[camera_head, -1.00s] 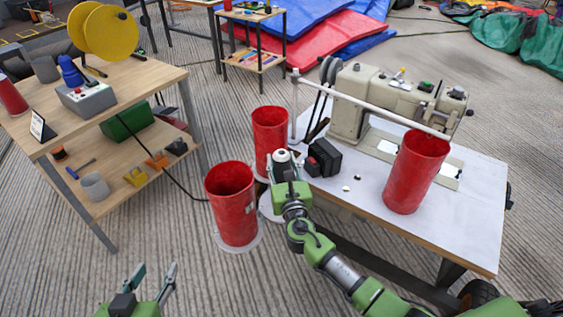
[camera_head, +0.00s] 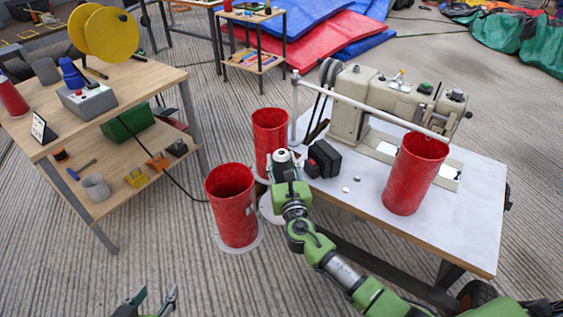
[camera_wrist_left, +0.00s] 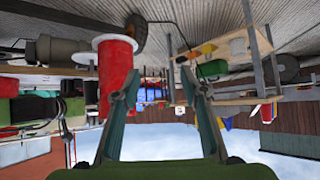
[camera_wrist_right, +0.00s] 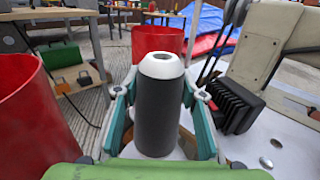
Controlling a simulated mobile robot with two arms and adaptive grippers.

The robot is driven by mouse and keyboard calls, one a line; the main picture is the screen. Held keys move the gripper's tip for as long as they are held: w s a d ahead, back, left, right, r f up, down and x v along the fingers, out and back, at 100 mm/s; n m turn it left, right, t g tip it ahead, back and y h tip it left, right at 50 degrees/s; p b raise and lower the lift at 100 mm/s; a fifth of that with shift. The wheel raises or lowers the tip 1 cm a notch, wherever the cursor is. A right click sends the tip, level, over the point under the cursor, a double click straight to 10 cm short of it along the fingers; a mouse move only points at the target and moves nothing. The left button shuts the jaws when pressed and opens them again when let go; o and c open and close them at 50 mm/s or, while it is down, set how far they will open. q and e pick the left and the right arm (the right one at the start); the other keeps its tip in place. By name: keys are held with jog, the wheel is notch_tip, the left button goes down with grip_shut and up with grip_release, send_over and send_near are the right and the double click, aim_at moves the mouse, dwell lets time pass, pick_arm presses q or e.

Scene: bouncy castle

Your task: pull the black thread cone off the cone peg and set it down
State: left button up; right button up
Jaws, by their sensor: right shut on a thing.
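The black thread cone (camera_wrist_right: 158,112) has a white top and stands upright between the fingers of my right gripper (camera_wrist_right: 160,100) in the right wrist view. The fingers are shut on its sides. In the head view the cone (camera_head: 283,158) shows just beyond my right gripper (camera_head: 288,180), by the left edge of the sewing table. The peg is hidden, so I cannot tell whether the cone is still around it. My left gripper (camera_head: 152,302) is open and empty at the bottom edge; its spread fingers also show in the left wrist view (camera_wrist_left: 158,95).
The sewing machine (camera_head: 385,105) stands behind. A black box (camera_head: 325,157) is just right of the cone. The table's front has bare room.

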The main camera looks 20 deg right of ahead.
pick_arm(q)
jog(key=s+a+f+g+p, duration=0.1)
jog(key=s+a+f+g, duration=0.1)
jog(key=s, duration=0.4)
jog(key=s+a+f+g+y+p, duration=0.1)
jog(key=s+a+f+g+p, duration=0.1)
jog(key=s+g, duration=0.2)
jog(key=shift+s+f+y, duration=0.3)
jog(key=shift+s+f, duration=0.1)
jog(key=shift+s, duration=0.85)
dwell(0.4)
